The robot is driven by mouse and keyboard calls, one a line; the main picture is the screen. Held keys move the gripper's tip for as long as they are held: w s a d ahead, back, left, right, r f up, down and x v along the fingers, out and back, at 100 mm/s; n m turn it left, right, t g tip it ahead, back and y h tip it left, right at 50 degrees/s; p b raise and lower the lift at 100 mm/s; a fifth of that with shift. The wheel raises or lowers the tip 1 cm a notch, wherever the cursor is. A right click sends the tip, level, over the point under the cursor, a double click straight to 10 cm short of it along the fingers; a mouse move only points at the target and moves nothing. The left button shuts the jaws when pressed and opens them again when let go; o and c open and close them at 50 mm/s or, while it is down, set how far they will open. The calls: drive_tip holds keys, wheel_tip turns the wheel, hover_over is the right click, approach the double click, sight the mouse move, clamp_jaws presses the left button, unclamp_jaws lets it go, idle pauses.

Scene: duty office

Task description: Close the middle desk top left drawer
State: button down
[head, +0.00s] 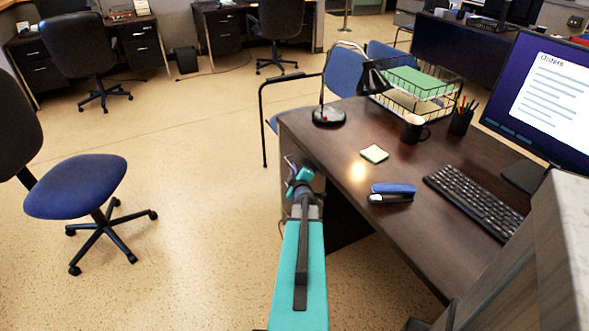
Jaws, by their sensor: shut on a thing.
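The middle desk (400,235) is the dark brown desk on the right side of the head view. Below its left front corner a small part of the drawer pedestal (319,182) shows. My gripper (291,163) is at this corner, beside the desk front and just below the top's edge. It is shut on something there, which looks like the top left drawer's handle. My gripper and arm hide most of the drawer front, so I cannot tell how far the drawer stands out.
On the desk are a lamp (329,115), sticky notes (374,153), a stapler (391,194), a keyboard (474,196), a mug (415,128) and a wire tray (455,88). A blue office chair (75,187) stands at left. The floor between is clear.

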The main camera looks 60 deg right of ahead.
drive_tip(key=c, duration=2.2)
unclamp_jaws()
drive_tip(key=shift+s+d+r, duration=0.1)
drive_tip(key=shift+s+d, duration=0.2)
drive_tip(key=shift+d, duration=0.05)
drive_tip(key=shift+o, duration=0.2)
drive_tip(key=shift+s+a, duration=0.1)
drive_tip(key=p+v, duration=0.8)
drive_tip(key=v, duration=0.5)
drive_tip(key=shift+a+r+p, duration=0.2)
drive_tip(key=shift+a+p, duration=0.15)
drive_tip(key=shift+a+f, duration=0.1)
